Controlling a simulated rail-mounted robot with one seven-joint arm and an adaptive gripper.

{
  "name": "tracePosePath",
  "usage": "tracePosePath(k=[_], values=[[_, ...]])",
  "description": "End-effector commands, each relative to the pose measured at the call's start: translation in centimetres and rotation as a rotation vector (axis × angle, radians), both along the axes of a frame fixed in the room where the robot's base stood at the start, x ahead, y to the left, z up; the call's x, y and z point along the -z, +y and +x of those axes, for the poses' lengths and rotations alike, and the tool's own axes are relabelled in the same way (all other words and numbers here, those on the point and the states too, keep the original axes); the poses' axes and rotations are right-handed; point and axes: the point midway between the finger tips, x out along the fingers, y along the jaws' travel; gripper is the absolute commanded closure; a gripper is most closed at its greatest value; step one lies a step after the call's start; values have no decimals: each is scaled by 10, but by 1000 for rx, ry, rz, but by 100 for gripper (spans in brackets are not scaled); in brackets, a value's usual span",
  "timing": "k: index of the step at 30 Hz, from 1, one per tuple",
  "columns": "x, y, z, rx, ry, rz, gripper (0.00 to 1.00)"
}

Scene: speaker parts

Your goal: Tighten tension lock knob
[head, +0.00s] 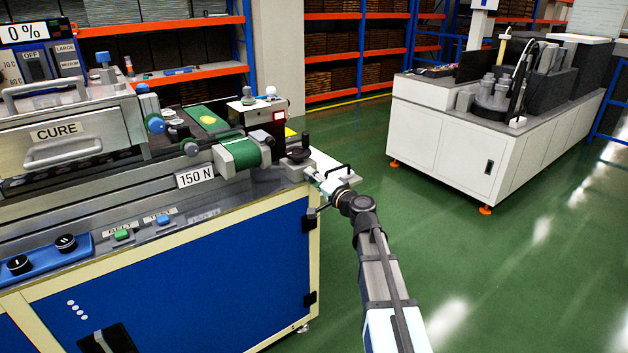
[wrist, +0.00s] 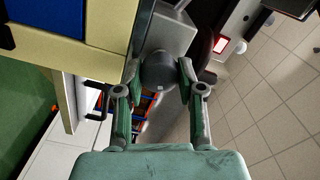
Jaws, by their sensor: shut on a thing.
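The tension lock knob (wrist: 157,70), a dark round knob on a grey block (wrist: 170,32), sits between the two fingers of my gripper (wrist: 158,78) in the wrist view. The fingers are shut on its sides. The held knob is mostly hidden there by the gripper. A "150 N" label (head: 195,177) marks the front of the unit.
A green belt roller (head: 240,153) lies left of the gripper. The blue-fronted bench (head: 200,285) fills the left, with a CURE oven (head: 70,140) on top. A white machine cabinet (head: 450,140) stands apart at the right. Open green floor lies between them.

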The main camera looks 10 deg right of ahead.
Motion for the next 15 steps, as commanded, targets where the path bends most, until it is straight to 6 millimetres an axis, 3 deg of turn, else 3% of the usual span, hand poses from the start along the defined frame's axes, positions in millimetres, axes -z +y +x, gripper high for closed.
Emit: tracePosePath(k=[15], values=[[0,0,0,0,143,311,97]])
